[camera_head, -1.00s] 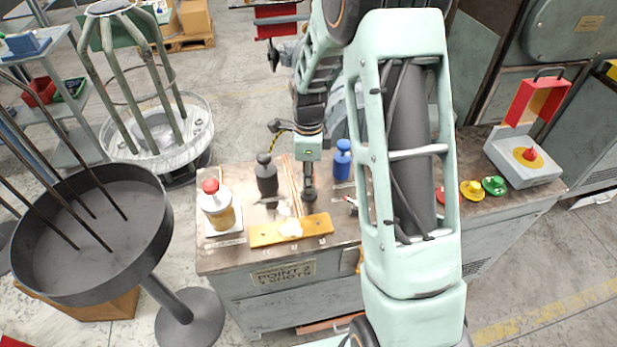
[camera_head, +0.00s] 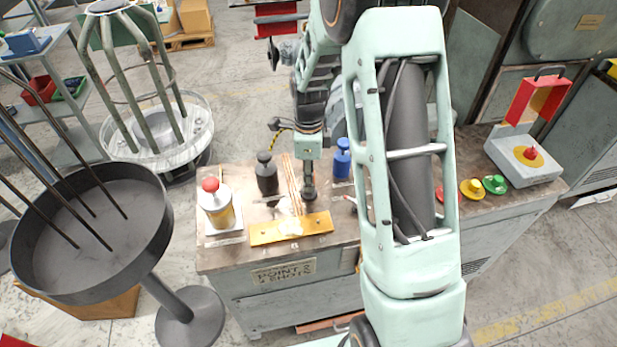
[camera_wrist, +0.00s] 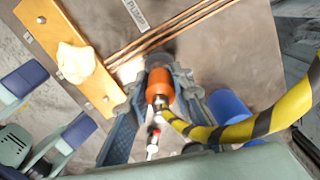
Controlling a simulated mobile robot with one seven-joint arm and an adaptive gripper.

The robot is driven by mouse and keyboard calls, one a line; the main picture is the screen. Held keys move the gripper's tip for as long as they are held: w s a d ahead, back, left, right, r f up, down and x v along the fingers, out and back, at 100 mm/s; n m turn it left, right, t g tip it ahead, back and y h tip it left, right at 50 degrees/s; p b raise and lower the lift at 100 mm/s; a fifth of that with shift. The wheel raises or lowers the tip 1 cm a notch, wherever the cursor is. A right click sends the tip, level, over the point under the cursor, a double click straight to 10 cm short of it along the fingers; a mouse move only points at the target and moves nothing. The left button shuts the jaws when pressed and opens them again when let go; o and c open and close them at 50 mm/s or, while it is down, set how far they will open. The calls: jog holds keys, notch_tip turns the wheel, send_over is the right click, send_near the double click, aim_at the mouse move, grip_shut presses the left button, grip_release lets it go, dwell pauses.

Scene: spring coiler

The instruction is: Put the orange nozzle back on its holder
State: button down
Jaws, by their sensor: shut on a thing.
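The orange nozzle (camera_wrist: 159,84) sits between the two fingers of my gripper (camera_wrist: 157,90) in the wrist view. The fingers are shut on its sides. A yellow-and-black striped hose (camera_wrist: 240,130) runs from its near end to the right. A dark grey round piece (camera_wrist: 160,60) shows at the nozzle's far end; I cannot tell whether it is the holder or whether they touch. In the head view my gripper (camera_head: 309,180) points down over the bench between the copper rods and the blue bottle, and the nozzle is hidden there.
A yellow board (camera_head: 265,236) with a white lump lies at the bench's front edge. Copper rods (camera_head: 294,190) lie behind it. A dark bottle (camera_head: 267,178), a red-capped bottle (camera_head: 219,208) and a blue bottle (camera_head: 341,160) stand nearby. Coloured knobs (camera_head: 472,189) are farther right.

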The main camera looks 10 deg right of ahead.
jog(key=shift+f+b, duration=0.45)
jog(key=shift+f, duration=0.15)
dwell(0.5)
jog(key=c, duration=1.6)
grip_release()
notch_tip(320, 180, up, 12)
jog(key=shift+r, duration=0.1)
notch_tip(320, 180, up, 13)
jog(key=p, duration=1)
